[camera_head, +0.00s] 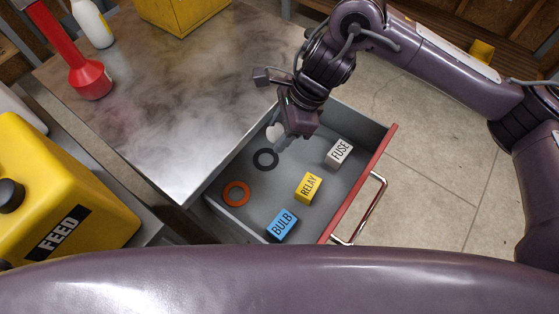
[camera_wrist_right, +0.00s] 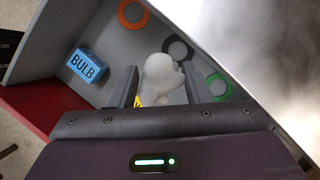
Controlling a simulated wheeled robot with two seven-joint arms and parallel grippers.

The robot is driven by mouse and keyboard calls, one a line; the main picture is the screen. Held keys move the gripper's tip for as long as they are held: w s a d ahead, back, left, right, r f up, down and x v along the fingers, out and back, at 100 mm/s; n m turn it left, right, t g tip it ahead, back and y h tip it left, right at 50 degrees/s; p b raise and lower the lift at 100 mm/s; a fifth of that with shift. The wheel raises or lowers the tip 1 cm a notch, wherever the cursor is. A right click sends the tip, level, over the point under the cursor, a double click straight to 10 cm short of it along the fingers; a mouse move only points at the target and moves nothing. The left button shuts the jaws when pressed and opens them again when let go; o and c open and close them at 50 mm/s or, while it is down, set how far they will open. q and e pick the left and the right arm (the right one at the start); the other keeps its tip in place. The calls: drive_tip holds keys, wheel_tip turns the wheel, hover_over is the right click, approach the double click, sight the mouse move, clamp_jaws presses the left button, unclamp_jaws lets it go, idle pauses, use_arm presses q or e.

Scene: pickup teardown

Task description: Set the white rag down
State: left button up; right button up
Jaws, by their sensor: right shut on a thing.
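My right gripper (camera_head: 282,138) reaches down into the open grey drawer (camera_head: 225,208), near its far end. It is shut on the white rag (camera_head: 273,131), which shows as a small pale lump beside the fingers. In the right wrist view the rag (camera_wrist_right: 158,78) bulges between the two dark fingers of the gripper (camera_wrist_right: 158,88), over the grey drawer floor. I cannot tell whether the rag touches the floor. My left gripper is not in view.
In the drawer lie an orange ring (camera_head: 236,193), a dark ring (camera_head: 265,159), a green ring (camera_wrist_right: 217,86), and blue BULB (camera_head: 283,224), yellow RELAY (camera_head: 308,187) and white FUSE (camera_head: 339,152) boxes. The metal worktop (camera_head: 160,100) beside it has free room. A yellow FEED container (camera_head: 75,190) stands left.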

wheel_tip(320, 180, down, 14)
drive_tip(key=shift+r+p, duration=0.2)
drive_tip(key=shift+p, duration=0.4)
drive_tip(key=o, duration=1)
drive_tip(key=b+v, duration=0.1)
drive_tip(key=v, duration=1.1)
